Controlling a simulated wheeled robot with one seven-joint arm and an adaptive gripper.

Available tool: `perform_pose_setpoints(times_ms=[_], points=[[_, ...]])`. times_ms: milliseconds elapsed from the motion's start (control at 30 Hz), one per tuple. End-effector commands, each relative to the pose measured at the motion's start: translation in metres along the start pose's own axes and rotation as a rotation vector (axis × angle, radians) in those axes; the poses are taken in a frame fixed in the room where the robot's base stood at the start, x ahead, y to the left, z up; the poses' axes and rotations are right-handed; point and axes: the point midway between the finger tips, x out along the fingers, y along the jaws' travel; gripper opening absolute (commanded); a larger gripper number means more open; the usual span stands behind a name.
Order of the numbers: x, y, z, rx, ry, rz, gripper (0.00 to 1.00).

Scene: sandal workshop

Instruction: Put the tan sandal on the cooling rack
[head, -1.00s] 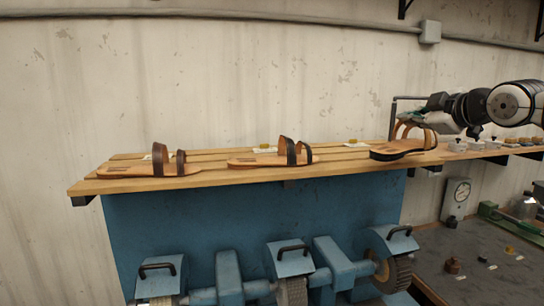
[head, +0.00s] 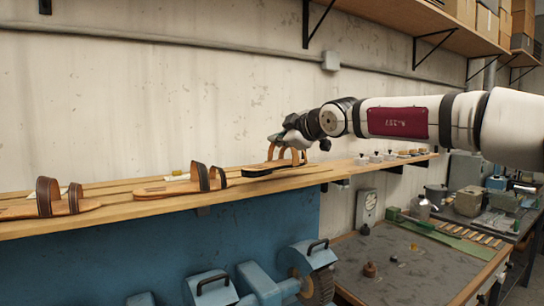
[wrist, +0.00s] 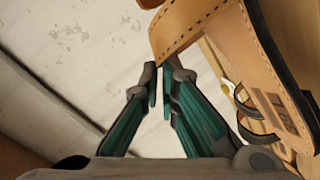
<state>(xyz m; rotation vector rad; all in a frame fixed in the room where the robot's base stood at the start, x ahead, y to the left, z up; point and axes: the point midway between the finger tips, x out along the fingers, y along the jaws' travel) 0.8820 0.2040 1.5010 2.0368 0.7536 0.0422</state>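The tan sandal (head: 268,168) has tan straps and a dark-edged sole. It is near the right part of the slatted wooden rack (head: 130,212) in the head view, over or on the slats; I cannot tell whether the sole touches. My gripper (head: 287,140) is at the top of its straps. In the wrist view the fingers of my gripper (wrist: 161,82) are almost together, with the strap (wrist: 195,25) of the sandal at their tips, apparently pinched. The strap's far side is hidden.
Two sandals with dark brown straps sit on the rack, one in the middle (head: 165,188) and one at left (head: 75,206). Small knobbed items (head: 375,157) stand on the right. Blue grinding machines (head: 262,285) are below, and a workbench (head: 400,262) is at right.

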Motion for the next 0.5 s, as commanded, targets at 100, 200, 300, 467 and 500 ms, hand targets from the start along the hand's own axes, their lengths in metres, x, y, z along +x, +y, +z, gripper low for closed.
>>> perform_pose_setpoints(times_ms=[100, 200, 300, 467, 500], points=[[0.028, 0.009, 0.004, 0.004, 0.006, 0.002, 0.0], [0.046, 0.014, 0.008, 0.004, 0.004, 0.001, 0.0], [0.056, 0.019, 0.01, 0.002, 0.003, 0.002, 0.0], [0.062, 0.02, 0.012, -0.001, 0.0, 0.001, 0.0], [0.063, 0.017, 0.015, -0.001, -0.001, 0.0, 0.0]])
